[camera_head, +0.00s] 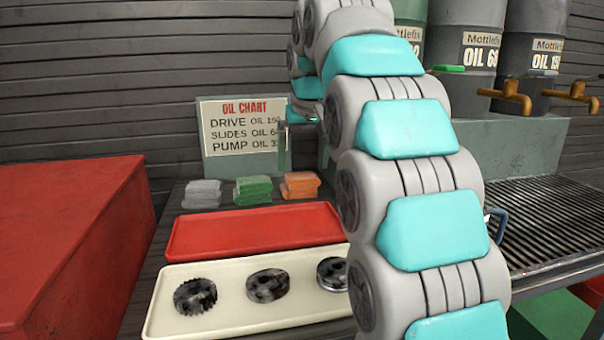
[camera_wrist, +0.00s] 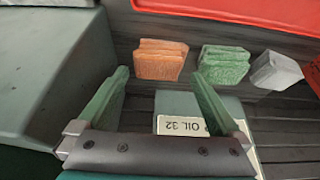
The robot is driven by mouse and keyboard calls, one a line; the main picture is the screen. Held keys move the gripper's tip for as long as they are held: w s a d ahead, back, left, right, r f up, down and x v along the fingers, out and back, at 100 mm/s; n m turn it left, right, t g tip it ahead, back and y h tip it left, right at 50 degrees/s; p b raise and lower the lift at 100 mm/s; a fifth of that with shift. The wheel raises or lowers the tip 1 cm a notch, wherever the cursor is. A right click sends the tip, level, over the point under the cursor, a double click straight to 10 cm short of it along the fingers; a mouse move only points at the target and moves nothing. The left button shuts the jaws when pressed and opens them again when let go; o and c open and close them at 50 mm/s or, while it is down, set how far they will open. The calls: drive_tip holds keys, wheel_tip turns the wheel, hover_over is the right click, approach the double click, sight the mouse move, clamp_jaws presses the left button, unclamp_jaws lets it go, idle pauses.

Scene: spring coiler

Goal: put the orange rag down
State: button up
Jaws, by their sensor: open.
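The orange rag (camera_head: 300,185) is a folded stack lying on the dark bench, at the right end of a row of rags. In the wrist view the orange rag (camera_wrist: 161,62) lies beyond my fingertips, with nothing between the fingers touching it. My gripper (camera_wrist: 160,76) is open and empty, its two green fingers spread apart. In the head view my arm hides most of the gripper; a green finger shows beside the oil chart, above and behind the rags.
A green rag (camera_head: 253,190) and a grey rag (camera_head: 202,194) lie beside the orange one. A red tray (camera_head: 255,230) and a cream tray (camera_head: 225,325) with dark gears are in front. An oil chart (camera_head: 240,127) stands behind. A label (camera_wrist: 180,125) reading OIL 32 shows near my fingers.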

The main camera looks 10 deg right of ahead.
drive_tip(key=shift+p+v, duration=0.7)
drive_tip(key=shift+v, duration=2.3)
